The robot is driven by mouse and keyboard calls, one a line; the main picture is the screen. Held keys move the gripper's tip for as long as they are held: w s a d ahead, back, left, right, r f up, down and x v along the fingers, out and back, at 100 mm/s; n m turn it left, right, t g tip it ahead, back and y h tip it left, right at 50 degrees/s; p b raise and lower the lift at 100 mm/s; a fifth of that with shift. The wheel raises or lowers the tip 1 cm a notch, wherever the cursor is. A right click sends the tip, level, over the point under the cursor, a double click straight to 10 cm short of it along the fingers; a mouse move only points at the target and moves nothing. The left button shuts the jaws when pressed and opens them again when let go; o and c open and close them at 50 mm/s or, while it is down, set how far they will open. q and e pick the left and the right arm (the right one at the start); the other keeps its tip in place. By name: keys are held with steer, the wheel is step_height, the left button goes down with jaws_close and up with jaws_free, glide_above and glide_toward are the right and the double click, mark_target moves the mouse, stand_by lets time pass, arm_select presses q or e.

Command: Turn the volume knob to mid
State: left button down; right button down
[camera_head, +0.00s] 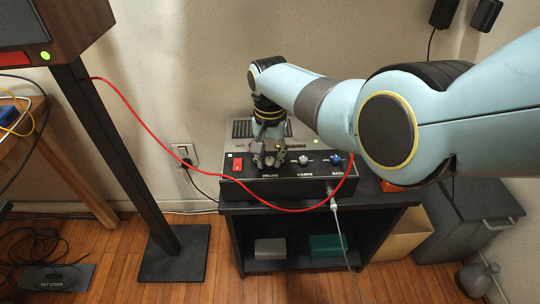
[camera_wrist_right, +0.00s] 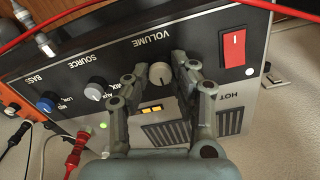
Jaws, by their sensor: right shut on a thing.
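The amplifier (camera_head: 290,187) is a black-fronted box with a grey top, standing on a dark shelf unit. My right gripper (camera_head: 268,161) reaches down to its control panel. In the right wrist view, which shows the panel upside down, the light volume knob (camera_wrist_right: 161,75) sits between the two fingers of my right gripper (camera_wrist_right: 156,72). The gripper is shut on the volume knob. Its pointer direction is too small to tell. My left gripper is in neither view.
Beside it are a source knob (camera_head: 305,160), a blue bass knob (camera_head: 336,160) and a red switch (camera_head: 238,164). A red cable (camera_head: 140,122) hangs across the amplifier's front. A wall socket (camera_head: 184,155) is behind, left. A black stand (camera_head: 115,160) rises at left.

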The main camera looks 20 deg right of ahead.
mark_target(270, 159)
steer(key=c, duration=1.1)
jaws_free()
step_height(270, 159, up, 12)
